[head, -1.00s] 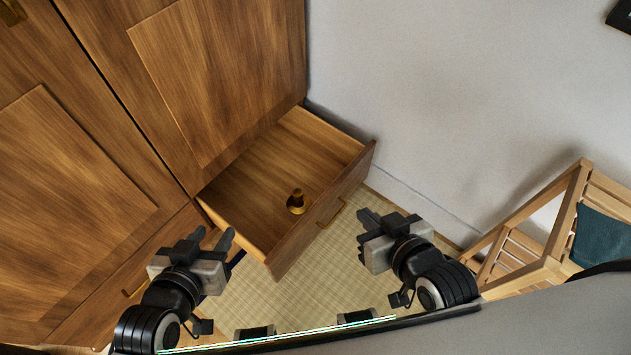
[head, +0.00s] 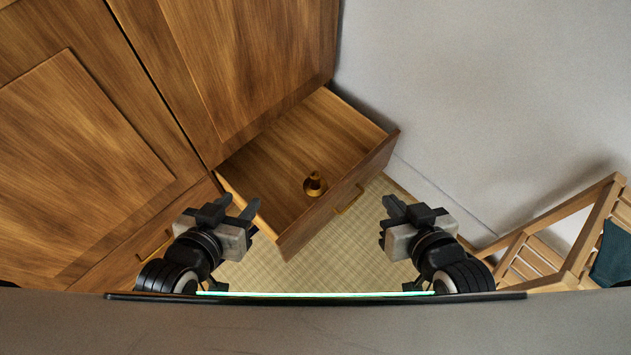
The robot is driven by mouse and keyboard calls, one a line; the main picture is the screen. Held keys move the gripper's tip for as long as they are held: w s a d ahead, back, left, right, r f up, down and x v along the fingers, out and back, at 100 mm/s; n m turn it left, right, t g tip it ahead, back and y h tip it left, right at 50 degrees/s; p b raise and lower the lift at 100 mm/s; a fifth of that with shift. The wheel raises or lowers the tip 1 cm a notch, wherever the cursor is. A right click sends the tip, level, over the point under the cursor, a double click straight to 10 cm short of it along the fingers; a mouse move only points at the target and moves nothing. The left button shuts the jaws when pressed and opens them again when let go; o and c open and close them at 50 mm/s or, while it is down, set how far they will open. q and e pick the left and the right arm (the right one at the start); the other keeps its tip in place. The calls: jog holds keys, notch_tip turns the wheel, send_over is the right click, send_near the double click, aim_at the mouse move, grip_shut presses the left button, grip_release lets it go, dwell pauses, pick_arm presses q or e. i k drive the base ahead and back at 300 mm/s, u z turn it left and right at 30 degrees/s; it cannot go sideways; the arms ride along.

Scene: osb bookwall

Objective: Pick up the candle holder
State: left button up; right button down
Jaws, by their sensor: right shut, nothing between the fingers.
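The candle holder (head: 315,184) is small and brass-coloured, with a round dish base and a short upright middle. It stands inside the open wooden drawer (head: 272,178), close to the drawer's front panel. My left gripper (head: 239,206) is to the left of the drawer's near corner, with its two fingers apart and nothing visible between them. My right gripper (head: 392,204) is to the right of the drawer front, shut and empty. Both grippers are apart from the candle holder.
The tall wooden cabinet (head: 85,140) fills the left side. A brass handle (head: 349,200) sticks out from the drawer front. A pale wall (head: 500,90) is behind and to the right. A slatted wooden chair (head: 560,240) with a dark teal cloth stands at the right. Woven matting (head: 325,250) lies clear between the grippers.

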aim_at(314, 185)
jog(key=k, duration=0.6)
jog(key=z, duration=0.7)
jog(key=i, duration=0.95)
jog(key=u, duration=2.4)
